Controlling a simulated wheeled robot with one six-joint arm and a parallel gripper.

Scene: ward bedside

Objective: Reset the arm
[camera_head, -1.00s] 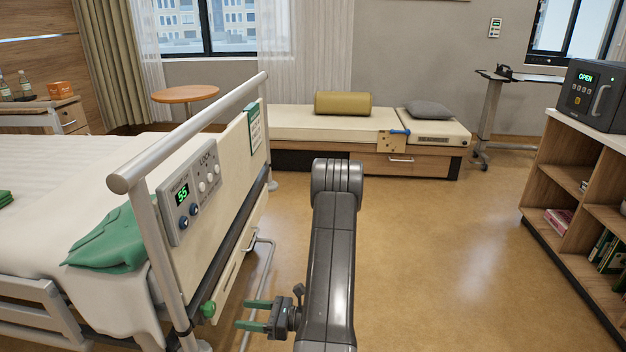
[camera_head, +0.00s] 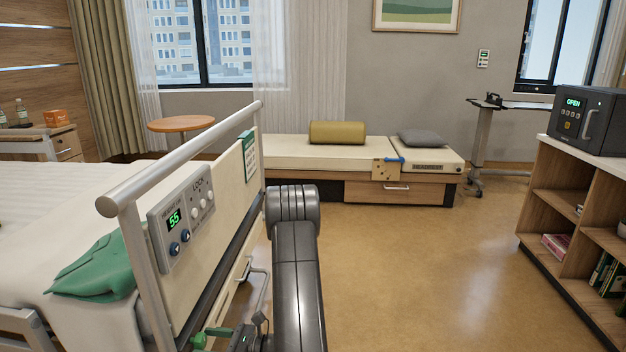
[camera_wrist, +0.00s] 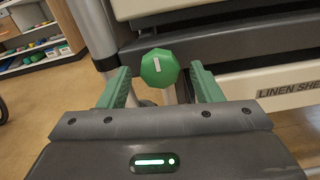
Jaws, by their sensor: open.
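My gripper (camera_wrist: 160,90) is open in the wrist view, with its two green fingers apart. A green knob (camera_wrist: 160,68) with a white mark on its face shows between and beyond the fingers. I cannot tell how far it is from them, and nothing is seen held. In the head view my gripper (camera_head: 222,336) is low beside the bed's end panel, partly cut off by the bottom edge. The green knob (camera_head: 199,341) shows just left of it there. My dark arm rises in the lower middle of the head view.
The bed (camera_head: 205,262) with its control panel (camera_head: 182,215) and grey rail (camera_head: 190,160) stands close on the left. A shelf unit (camera_head: 545,195) with a safe (camera_head: 590,120) is at right. A daybed (camera_head: 290,152) stands at the back. The floor (camera_head: 420,270) between is clear.

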